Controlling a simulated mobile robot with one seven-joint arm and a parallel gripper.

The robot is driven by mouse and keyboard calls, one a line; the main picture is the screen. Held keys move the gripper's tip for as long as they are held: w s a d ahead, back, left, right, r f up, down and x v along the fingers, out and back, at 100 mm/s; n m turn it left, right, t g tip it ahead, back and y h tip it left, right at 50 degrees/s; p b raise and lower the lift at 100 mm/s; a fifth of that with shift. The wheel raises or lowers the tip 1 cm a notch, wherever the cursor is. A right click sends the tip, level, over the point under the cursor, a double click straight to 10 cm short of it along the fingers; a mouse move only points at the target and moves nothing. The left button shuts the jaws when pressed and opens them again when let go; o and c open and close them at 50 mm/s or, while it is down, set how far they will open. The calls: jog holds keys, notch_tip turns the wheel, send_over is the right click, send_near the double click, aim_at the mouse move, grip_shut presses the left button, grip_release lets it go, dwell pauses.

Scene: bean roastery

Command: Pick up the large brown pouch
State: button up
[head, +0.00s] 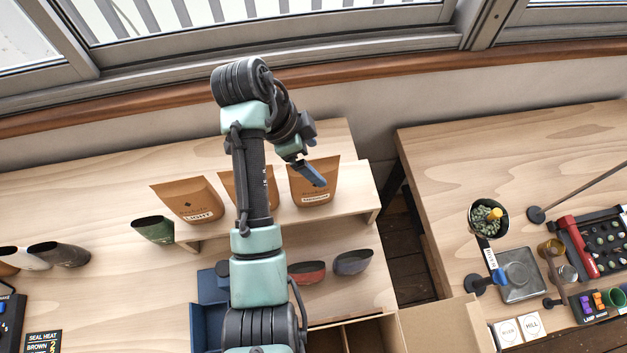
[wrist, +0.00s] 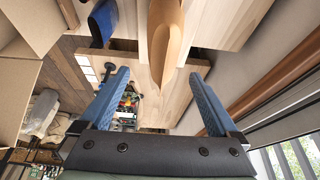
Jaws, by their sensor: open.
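Three brown pouches stand in a row on a raised wooden shelf. The left pouch (head: 187,201) is labelled LIGHT and is fully visible. The middle pouch (head: 262,186) is mostly hidden behind my arm. The right pouch (head: 316,187) has a label too small to read surely. I cannot tell from size alone which one is the large one. My gripper (head: 314,174) is open and empty at the upper part of the right pouch. In the wrist view, a brown pouch (wrist: 166,38) shows nearly edge-on ahead of the gap between the blue fingers (wrist: 158,77), apart from both.
A green scoop-like cup (head: 153,230) stands left of the shelf. Red (head: 308,272) and dark (head: 353,262) bowls sit below its front. An open cardboard box (head: 440,325) is at the front. The window wall is close behind. The right table holds a plant pot (head: 488,218).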

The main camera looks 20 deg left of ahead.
aim_at(317, 165)
jog(key=shift+d+f+p, duration=0.1)
jog(key=shift+f+p, duration=0.25)
jog(key=shift+p, duration=0.1)
jog(key=shift+a+p+x, duration=0.15)
jog(key=shift+p+x, duration=0.35)
jog(key=shift+x, duration=0.65)
jog(key=shift+a+p+x, duration=0.15)
jog(key=shift+p+x, duration=0.3)
jog(key=shift+x, duration=0.75)
grip_shut()
jog(key=shift+w, duration=0.1)
